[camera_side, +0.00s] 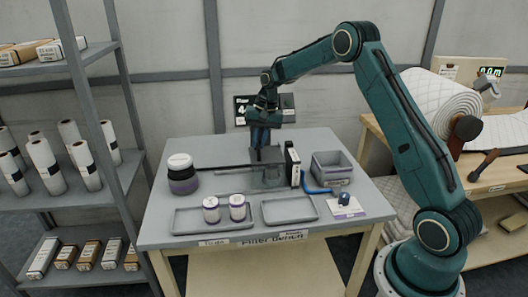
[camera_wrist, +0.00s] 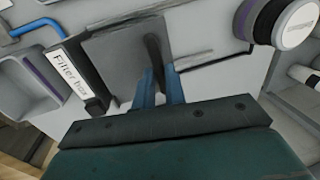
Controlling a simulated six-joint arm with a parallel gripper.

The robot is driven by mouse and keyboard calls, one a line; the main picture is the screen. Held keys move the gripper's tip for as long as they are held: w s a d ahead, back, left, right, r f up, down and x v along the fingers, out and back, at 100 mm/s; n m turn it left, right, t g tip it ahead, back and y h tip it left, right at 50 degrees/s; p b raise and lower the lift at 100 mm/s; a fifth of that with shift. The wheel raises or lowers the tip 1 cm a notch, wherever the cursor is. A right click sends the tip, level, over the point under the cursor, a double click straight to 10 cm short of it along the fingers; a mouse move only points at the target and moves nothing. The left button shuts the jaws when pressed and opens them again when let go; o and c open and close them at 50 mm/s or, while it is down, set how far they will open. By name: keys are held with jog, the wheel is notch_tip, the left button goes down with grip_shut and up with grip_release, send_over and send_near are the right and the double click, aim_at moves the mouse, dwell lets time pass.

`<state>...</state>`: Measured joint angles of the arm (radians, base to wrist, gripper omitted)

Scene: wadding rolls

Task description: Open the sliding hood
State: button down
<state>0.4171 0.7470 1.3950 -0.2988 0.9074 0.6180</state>
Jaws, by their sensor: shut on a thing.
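The sliding hood (camera_side: 268,178) is a grey panel on the middle of the bench, left of an upright black-and-white piece (camera_side: 293,166). In the wrist view the hood (camera_wrist: 112,58) is a flat grey plate beside that piece, whose label (camera_wrist: 70,77) reads "Filter box". My gripper (camera_side: 259,153) points down over the hood. In the wrist view my gripper's blue fingers (camera_wrist: 159,82) are shut on the hood's dark upright handle (camera_wrist: 154,50). The fingers partly hide the handle's lower part.
A dark jar with a white lid (camera_side: 182,174) stands left on the bench. A grey bin (camera_side: 331,168) and a blue bent tool (camera_side: 315,188) lie right of the hood.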

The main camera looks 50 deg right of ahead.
jog(key=w+a, duration=0.7)
jog(key=w, duration=0.1)
jog(key=shift+a, duration=0.4)
jog(key=shift+r, duration=0.1)
jog(key=c, duration=1.5)
grip_release()
jog(key=shift+s, duration=0.1)
jog(key=shift+o, duration=0.2)
notch_tip(320, 180, up, 13)
jog(key=s+d, duration=0.2)
jog(key=shift+r, duration=0.15)
jog(key=shift+r, duration=0.1)
